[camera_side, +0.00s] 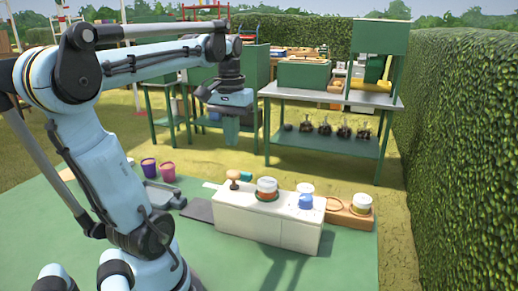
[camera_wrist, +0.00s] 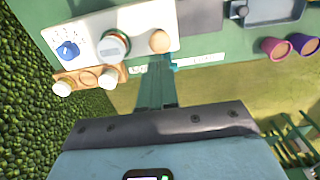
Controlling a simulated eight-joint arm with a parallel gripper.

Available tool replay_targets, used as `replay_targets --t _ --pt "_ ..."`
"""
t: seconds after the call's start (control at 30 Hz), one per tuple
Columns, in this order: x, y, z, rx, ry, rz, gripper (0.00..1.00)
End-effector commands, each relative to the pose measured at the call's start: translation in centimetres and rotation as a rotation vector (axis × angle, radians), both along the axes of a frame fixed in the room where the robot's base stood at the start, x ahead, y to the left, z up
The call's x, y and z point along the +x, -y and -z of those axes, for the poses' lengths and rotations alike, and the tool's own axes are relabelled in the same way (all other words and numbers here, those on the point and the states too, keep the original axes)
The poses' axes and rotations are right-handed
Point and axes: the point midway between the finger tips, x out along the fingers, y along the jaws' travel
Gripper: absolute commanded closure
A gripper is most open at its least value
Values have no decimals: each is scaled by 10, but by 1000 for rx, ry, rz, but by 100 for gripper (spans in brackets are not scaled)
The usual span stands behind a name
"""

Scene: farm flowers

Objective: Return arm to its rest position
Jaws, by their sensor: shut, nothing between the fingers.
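My gripper (camera_side: 231,130) hangs down from my bent arm, high above the ground and behind the white counter. In the wrist view my gripper (camera_wrist: 157,88) shows its two green fingers together, with nothing held between them. The white counter (camera_side: 262,228) stands on the green mat, well apart from the fingers. It carries a wooden knob-shaped thing (camera_side: 234,177), a white jar with a red and green band (camera_side: 266,188), and a blue piece (camera_side: 306,201) at its right end.
A wooden tray (camera_side: 345,217) with a white pot stands right of the counter. Purple and magenta pots (camera_side: 158,168) and a grey tray (camera_side: 163,196) are left. Green tables (camera_side: 330,143) stand behind. A tall hedge (camera_side: 463,150) borders the right. Open mat (camera_side: 345,262) lies in front.

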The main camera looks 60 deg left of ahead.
Motion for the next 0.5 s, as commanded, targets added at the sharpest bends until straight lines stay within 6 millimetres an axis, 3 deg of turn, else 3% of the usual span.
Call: replay_targets --t 0.27,0.37,0.5 --pt "4 6 3 11 13 25 100" --pt "16 23 13 46 57 103 100" --pt "41 67 36 122 182 290 100"
